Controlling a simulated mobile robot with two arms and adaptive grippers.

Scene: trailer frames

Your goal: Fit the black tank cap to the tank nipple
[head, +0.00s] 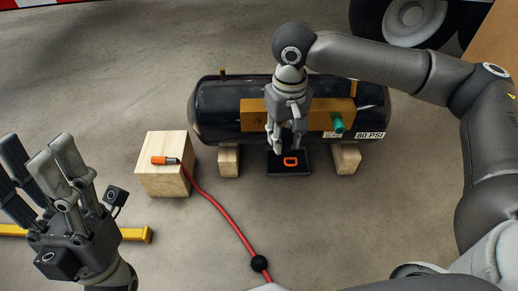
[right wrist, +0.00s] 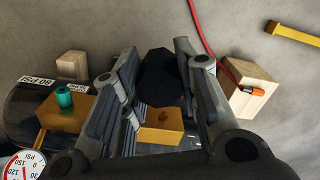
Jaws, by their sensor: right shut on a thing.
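The black tank (head: 215,110) lies on two wooden blocks, with a brown panel (head: 315,109) along its front. A green fitting (head: 338,122) sticks out near the panel's right end; it also shows in the right wrist view (right wrist: 64,96). A small dark reddish nipple (right wrist: 163,115) shows on the panel in the right wrist view. My right gripper (head: 284,143) points down in front of the panel, shut on the black cap (right wrist: 163,78), which is mostly hidden by the fingers in the head view. My left gripper (head: 42,160) is open and empty at the lower left.
A black pad (head: 274,171) with an orange ring lies on the floor below my right gripper. An orange-tipped connector on a red hose (head: 225,216) rests on a wooden block (head: 165,181). A yellow bar (head: 135,235) lies at left. Floor at lower right of the hose is clear.

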